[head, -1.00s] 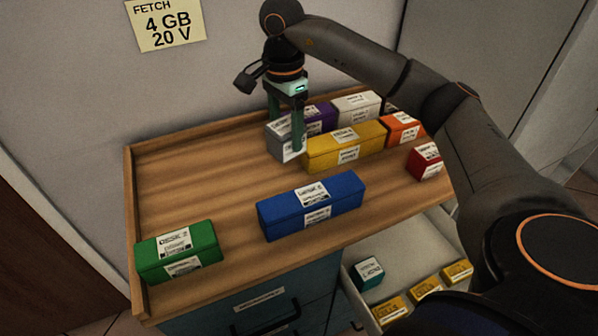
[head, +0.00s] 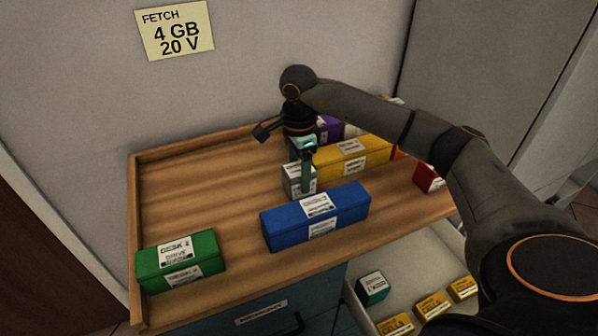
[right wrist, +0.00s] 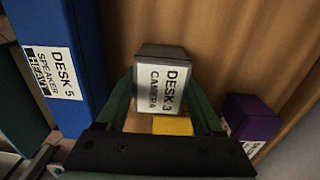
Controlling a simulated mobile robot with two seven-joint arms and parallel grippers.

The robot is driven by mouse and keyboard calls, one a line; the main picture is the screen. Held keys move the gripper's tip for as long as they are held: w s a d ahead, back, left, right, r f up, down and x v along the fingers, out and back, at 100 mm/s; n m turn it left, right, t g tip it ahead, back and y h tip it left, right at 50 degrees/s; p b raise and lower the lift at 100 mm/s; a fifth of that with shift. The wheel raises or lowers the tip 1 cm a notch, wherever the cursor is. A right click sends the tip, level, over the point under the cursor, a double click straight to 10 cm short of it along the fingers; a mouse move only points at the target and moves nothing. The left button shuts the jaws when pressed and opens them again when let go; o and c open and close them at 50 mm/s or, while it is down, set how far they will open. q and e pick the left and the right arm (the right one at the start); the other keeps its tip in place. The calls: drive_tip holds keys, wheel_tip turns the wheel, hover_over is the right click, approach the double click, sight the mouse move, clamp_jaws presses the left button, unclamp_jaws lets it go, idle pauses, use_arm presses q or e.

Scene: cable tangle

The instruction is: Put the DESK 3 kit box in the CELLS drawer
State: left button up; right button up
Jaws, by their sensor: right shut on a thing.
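The grey DESK 3 box (head: 293,184), labelled camera, is between the fingers of my right gripper (head: 301,176), which is shut on it. The right wrist view shows its DESK 3 label (right wrist: 163,87) clearly, with a green finger on each side. In the head view the arm and a finger partly cover the box. It is behind the blue box; I cannot tell whether it is clear of the top. An open drawer (head: 405,272) at the lower right holds several yellow boxes, with labels that seem to read CELLS, and a teal box. My left gripper is not in view.
On the wooden top (head: 220,205) stand a blue DESK 5 box (head: 285,226), a green box (head: 155,262), a yellow box (head: 350,163), a purple box (head: 331,130) and a red box (head: 424,177).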

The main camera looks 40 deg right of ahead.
drive_tip(key=o, duration=1)
drive_tip(key=shift+f, duration=0.15)
drive_tip(key=o, duration=0.4)
drive_tip(key=shift+o, duration=0.2)
